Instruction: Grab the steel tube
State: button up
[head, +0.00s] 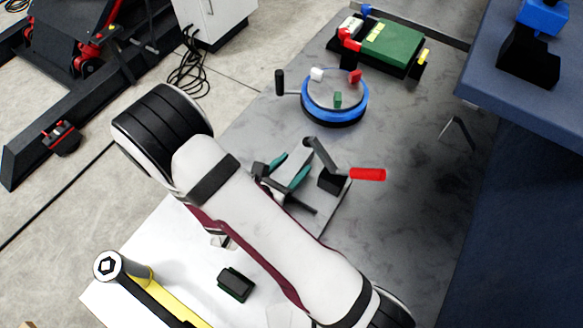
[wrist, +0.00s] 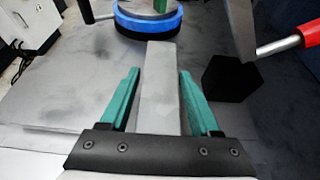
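The steel tube (wrist: 159,85) is a straight grey square bar. In the wrist view it runs away from me between the two teal fingers of my gripper (wrist: 158,73). The fingers are open, one on each side, with a visible gap between each finger and the tube. The tube's near end is hidden behind the black gripper body. In the head view my gripper (head: 288,169) is low over the grey table, left of a red-handled clamp, and the tube (head: 294,161) shows partly between the teal fingers. Whether the tube touches its support is hard to tell.
The clamp's red handle (head: 367,174) and black block (wrist: 232,77) stand close on the right. A blue-rimmed round turntable (head: 335,99) lies just beyond the tube. A green box (head: 392,43) stands further back. A small dark block (head: 236,283) lies on the white area in front.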

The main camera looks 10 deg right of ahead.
grip_shut()
dwell(1.1)
